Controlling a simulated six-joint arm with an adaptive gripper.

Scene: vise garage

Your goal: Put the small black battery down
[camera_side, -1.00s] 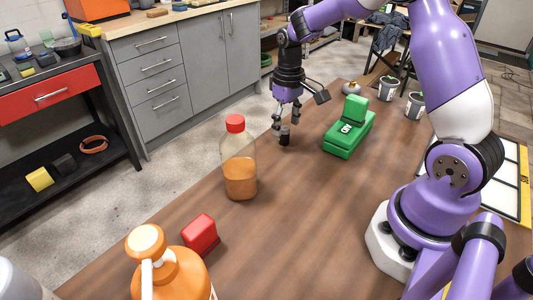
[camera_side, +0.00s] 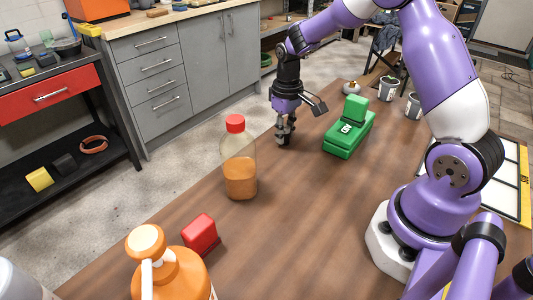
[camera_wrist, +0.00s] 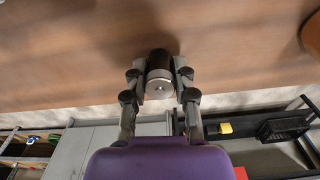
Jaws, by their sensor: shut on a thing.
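My gripper (camera_side: 284,138) is low over the far left part of the wooden table (camera_side: 265,225), pointing down, with its fingers close to the tabletop. In the wrist view my gripper (camera_wrist: 160,84) is shut on the small black battery (camera_wrist: 159,62), one finger on each side. The battery is a short black cylinder with a silver end facing the camera. In the side view the fingers mostly hide it. I cannot tell whether it touches the table.
A bottle with a red cap (camera_side: 239,165) stands nearer the side camera. A green object (camera_side: 349,133) is right of my gripper, with two pots (camera_side: 388,89) beyond. A red block (camera_side: 201,234) and an orange pump bottle (camera_side: 172,272) are at the front. The middle table is clear.

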